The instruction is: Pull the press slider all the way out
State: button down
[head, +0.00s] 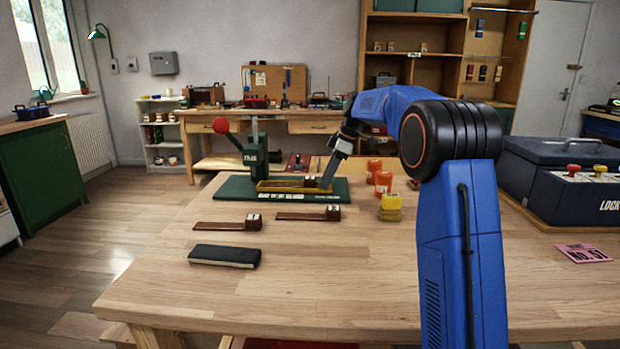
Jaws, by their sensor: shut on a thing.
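The green press (256,165) stands on a green base (236,190) on the wooden table, with a red ball on its lever. The yellow press slider (278,187) lies low on the base and reaches right from under the press. A dark strip with a small block (310,182) lies on the slider. My gripper (325,187) points down at the slider's right end and is shut on it. The exact grip is small and partly hidden by my fingers. The slider's left end is hidden by the press.
Two wooden pieces with numbered blocks (228,224) (308,214) and a black pad (225,256) lie in front of the base. Orange cups (383,183) and a yellow block (391,202) stand right of it. A dark toolbox (570,190) fills the table's right.

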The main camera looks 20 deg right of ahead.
jog(key=shift+s+d, duration=0.2)
jog(key=shift+d, duration=0.35)
jog(key=shift+s+d, duration=0.15)
jog(key=shift+d, duration=0.4)
jog(key=c, duration=1.1)
grip_release()
jog(key=shift+d, duration=0.15)
jog(key=v, duration=1.7)
jog(key=shift+r, duration=0.25)
jog(key=shift+s, duration=0.1)
